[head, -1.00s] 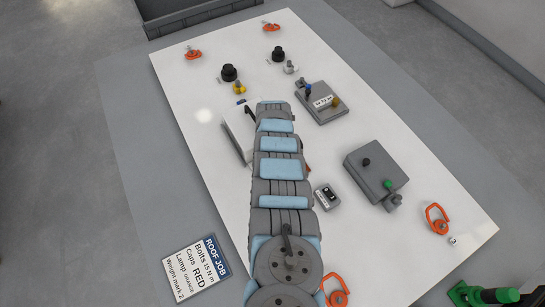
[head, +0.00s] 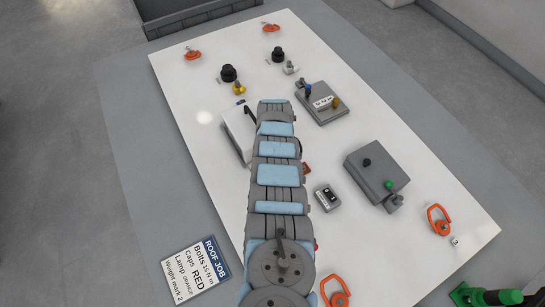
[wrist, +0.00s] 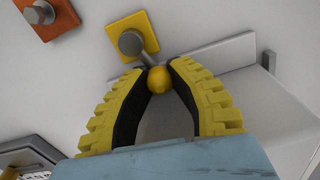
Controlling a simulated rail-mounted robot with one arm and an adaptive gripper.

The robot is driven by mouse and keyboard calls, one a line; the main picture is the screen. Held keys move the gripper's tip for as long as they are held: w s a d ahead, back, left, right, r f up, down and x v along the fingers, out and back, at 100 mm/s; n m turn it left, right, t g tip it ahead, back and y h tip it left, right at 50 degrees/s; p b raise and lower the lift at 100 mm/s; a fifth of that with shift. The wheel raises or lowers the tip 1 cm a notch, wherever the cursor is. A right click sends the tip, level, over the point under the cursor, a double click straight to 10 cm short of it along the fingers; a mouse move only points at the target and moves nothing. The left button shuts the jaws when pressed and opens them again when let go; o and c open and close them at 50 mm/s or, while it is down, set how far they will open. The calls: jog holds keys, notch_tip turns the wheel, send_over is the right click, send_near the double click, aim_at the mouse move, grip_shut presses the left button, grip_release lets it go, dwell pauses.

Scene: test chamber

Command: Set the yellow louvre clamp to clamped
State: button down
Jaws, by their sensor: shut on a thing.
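The yellow louvre clamp shows in the wrist view as a yellow square plate (wrist: 137,34) with a grey pivot and a short lever ending in a yellow ball knob (wrist: 159,79). My gripper (wrist: 159,84) has its two yellow-ribbed, black-lined fingers closed around the knob, one on each side. The lever slants from the pivot down and right to the knob in this view. In the head view my arm covers the gripper and the clamp.
A pale box (wrist: 236,88) lies close right of my fingers; it also shows in the head view (head: 236,132). An orange plate with a bolt (wrist: 45,16) is at upper left. Right of my arm are a grey switch box (head: 376,178) and a small grey device (head: 327,197).

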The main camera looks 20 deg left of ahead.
jog(key=shift+w+d+m, duration=0.15)
jog(key=shift+w+m, duration=0.1)
jog(key=shift+m, duration=0.55)
jog(key=c, duration=0.9)
grip_release()
notch_tip(320, 180, up, 12)
dwell(0.4)
